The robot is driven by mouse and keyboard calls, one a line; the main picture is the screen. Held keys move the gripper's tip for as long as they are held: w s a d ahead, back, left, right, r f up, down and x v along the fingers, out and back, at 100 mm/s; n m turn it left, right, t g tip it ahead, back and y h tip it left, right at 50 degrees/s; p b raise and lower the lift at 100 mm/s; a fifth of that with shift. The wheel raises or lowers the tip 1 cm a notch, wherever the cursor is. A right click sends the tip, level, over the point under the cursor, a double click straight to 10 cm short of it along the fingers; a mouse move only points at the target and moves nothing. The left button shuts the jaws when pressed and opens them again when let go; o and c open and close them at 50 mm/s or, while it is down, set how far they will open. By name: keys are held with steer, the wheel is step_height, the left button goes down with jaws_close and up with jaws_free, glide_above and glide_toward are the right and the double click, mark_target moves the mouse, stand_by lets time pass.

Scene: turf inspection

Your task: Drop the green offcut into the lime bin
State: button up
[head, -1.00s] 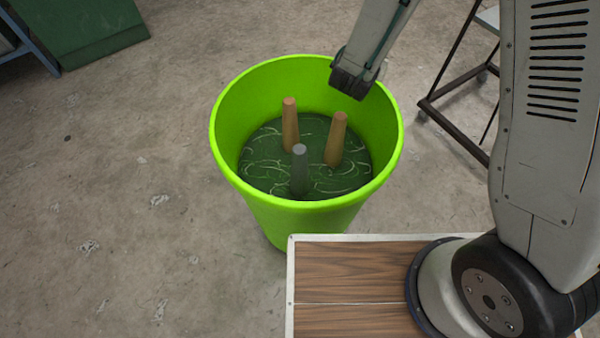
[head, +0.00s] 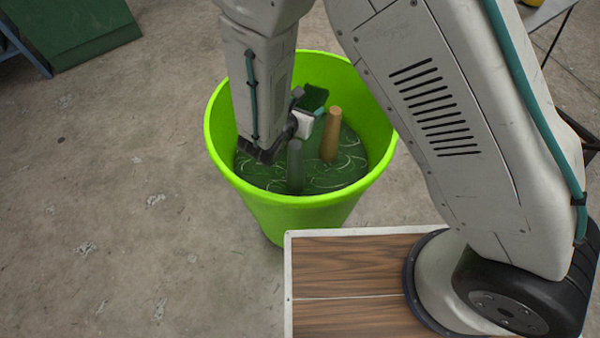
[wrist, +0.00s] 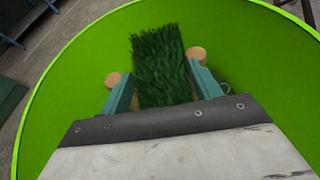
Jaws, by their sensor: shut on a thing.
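The green offcut (wrist: 158,62) is a grassy strip held between the teal fingers of my gripper (wrist: 160,78) in the wrist view. In the head view the offcut (head: 314,96) is a dark green piece by my gripper (head: 308,112), inside the outline of the bin's mouth. The lime bin (head: 300,212) stands on the floor, and its bright wall (wrist: 60,95) surrounds the offcut in the wrist view. My arm hides part of the bin's left and back rim.
Wood-topped panel (head: 345,270) lies in front of the bin. A green box (head: 80,30) is at the back left; the left floor is clear.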

steer(key=shift+f, duration=0.85)
steer(key=o, duration=1)
steer(key=shift+o, duration=0.2)
steer(key=v, duration=0.7)
steer(key=shift+s+a+r, duration=0.2)
